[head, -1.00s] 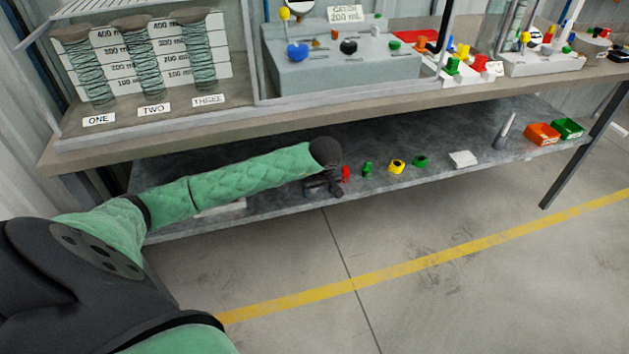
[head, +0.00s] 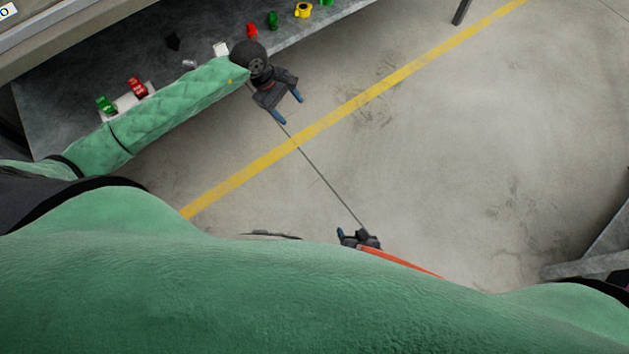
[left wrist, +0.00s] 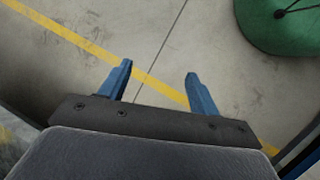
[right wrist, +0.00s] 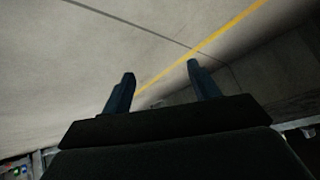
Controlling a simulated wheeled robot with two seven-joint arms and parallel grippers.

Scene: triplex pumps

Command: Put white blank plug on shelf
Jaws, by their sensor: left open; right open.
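A small white piece (head: 221,49), which looks like the white blank plug, stands on the grey lower shelf (head: 60,90) near its front edge, just left of my left wrist in the head view. My left gripper (head: 288,107) is open and empty, past the shelf's front edge over the floor, apart from the white piece. In the left wrist view its blue fingers (left wrist: 158,69) are spread with only floor between them. My right gripper (head: 358,236) hangs low over the floor, close to my body. In the right wrist view its fingers (right wrist: 160,70) are apart and empty.
Red (head: 252,30), green (head: 272,20) and yellow (head: 303,10) plugs stand on the shelf to the right. A white holder (head: 128,103) with a red and a green piece is behind my left forearm. The floor in front is clear.

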